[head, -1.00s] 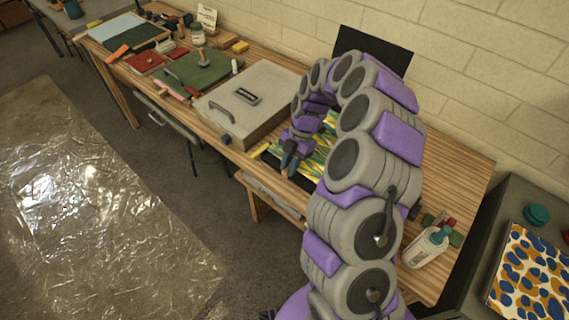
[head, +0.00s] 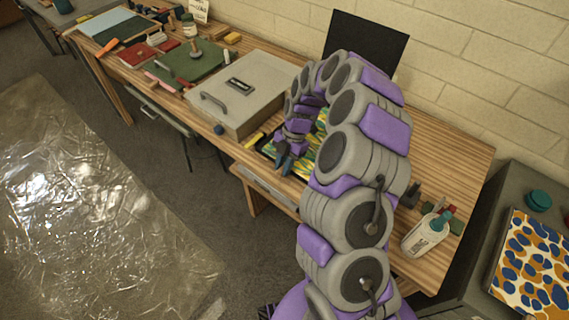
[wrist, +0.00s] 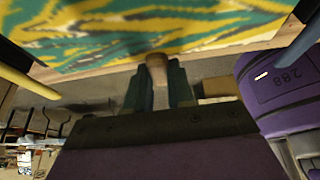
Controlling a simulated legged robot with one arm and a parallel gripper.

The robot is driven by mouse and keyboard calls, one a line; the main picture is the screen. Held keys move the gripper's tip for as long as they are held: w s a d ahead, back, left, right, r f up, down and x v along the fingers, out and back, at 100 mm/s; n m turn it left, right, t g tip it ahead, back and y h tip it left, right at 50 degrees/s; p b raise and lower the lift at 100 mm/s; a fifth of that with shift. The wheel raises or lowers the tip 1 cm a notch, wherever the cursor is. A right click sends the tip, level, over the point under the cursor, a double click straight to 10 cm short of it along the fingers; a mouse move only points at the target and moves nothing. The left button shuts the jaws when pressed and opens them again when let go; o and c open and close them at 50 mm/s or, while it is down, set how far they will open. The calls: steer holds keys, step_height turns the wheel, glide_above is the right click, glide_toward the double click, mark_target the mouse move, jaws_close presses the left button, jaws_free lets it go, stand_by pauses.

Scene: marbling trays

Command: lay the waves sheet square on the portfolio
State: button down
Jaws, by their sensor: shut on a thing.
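The waves sheet (head: 309,154), marbled teal, yellow and white, is partly hidden behind my arm in the head view. In the wrist view, the waves sheet (wrist: 150,28) spans the top, with a pale wooden strip along its near edge. My gripper (head: 286,160) is at the sheet's near left side; in the wrist view, my gripper (wrist: 156,75) is shut on a small wooden tab at that strip. The black portfolio (head: 366,46) has a panel standing against the wall; dark edges show around the sheet. Whether the sheet touches it or lies square, I cannot tell.
A grey lidded case (head: 262,80) stands left of the sheet. A yellow stick (head: 254,138) lies between them. A dark side cabinet with an orange-and-blue patterned sheet (head: 535,265) is at the right.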

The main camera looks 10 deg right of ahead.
steer(key=shift+s+a+f, duration=0.25)
steer(key=shift+a+f, duration=0.15)
steer(key=shift+a, duration=0.2)
steer(key=shift+w+a+f, duration=0.2)
steer(key=shift+w+a, duration=0.1)
steer(key=c, duration=1.3)
jaws_free()
steer(key=shift+s+d+r, duration=0.1)
steer(key=shift+r, duration=0.05)
steer(key=o, duration=0.4)
steer(key=shift+d, duration=0.5)
steer(key=o, duration=0.5)
steer(key=shift+a, duration=0.4)
steer(key=shift+c, duration=0.2)
steer(key=shift+d+r, duration=0.1)
steer(key=shift+d, duration=0.15)
steer(key=shift+a+r, duration=0.15)
steer(key=shift+r, duration=3.3)
